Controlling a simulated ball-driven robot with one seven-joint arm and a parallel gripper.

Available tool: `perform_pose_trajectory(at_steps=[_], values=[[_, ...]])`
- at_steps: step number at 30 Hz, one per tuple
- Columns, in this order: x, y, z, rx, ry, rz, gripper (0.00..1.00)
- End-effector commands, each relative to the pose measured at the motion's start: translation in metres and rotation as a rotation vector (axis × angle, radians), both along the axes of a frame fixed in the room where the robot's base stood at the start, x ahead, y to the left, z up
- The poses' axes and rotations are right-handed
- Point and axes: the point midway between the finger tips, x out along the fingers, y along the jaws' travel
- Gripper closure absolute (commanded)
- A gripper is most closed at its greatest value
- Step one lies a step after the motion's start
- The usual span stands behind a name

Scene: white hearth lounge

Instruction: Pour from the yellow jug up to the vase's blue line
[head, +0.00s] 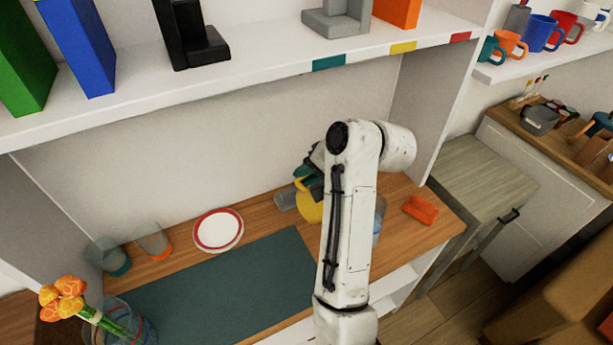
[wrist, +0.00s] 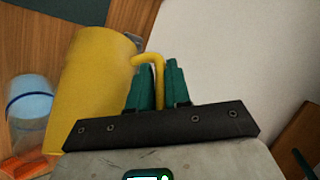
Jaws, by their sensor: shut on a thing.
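The yellow jug (head: 307,207) is at the back of the wooden counter, partly hidden by my arm in the head view. In the wrist view the jug (wrist: 92,85) fills the left middle. My gripper (wrist: 159,82) has its teal fingers shut on the jug's handle. In the head view my gripper (head: 312,176) is partly behind my arm. A clear vase (head: 122,325) with orange flowers stands at the bottom left, cut off by the frame; faint coloured lines show on it. I cannot tell the jug's fill.
A clear vessel with a blue line (wrist: 30,105) stands beside the jug, mostly hidden in the head view. An orange tray (head: 421,209) is right of it. A red-rimmed plate (head: 218,231), two glasses and a teal mat (head: 220,285) lie left. A shelf (head: 250,75) overhangs.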

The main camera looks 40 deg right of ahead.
Motion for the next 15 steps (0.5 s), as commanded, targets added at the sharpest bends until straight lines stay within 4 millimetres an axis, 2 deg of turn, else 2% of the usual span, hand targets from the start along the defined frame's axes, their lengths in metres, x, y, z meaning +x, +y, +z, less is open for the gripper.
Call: perform_pose_trajectory(at_steps=[15], values=[[-0.004,-0.005,0.015,0.069,-0.076,-0.001,1.00]])
